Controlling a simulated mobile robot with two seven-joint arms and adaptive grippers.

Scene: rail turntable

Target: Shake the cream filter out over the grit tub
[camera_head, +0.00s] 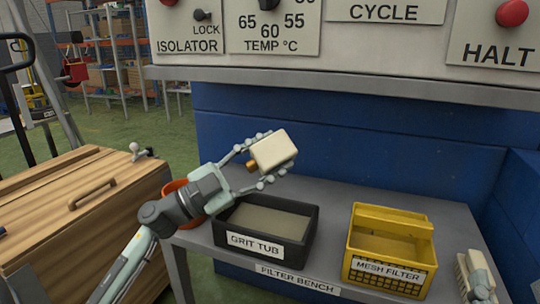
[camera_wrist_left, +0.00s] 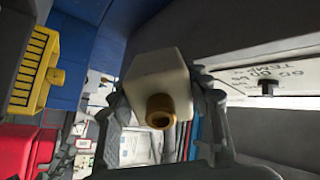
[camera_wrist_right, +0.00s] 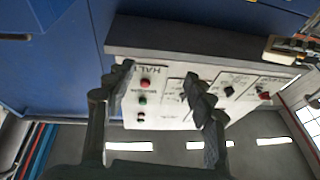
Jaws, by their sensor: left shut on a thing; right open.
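The cream filter (camera_head: 273,150) is a cream block with a brass spout. My left gripper (camera_head: 266,161) is shut on it and holds it tilted in the air, above the back of the grit tub (camera_head: 238,254). The filter also shows in the left wrist view (camera_wrist_left: 157,75), its brass spout facing the camera between the fingers. The grit tub is a black, labelled box with a flat greyish-tan surface inside. My right gripper (camera_wrist_right: 158,85) is open and empty in the right wrist view, with the control panel beyond its fingers.
A yellow mesh filter box (camera_head: 390,284) stands right of the tub on the grey filter bench (camera_head: 330,200). A cream item (camera_head: 474,276) lies at the bench's right end. An orange container (camera_head: 180,199) is partly hidden behind my left arm. A wooden cabinet (camera_head: 85,205) stands left.

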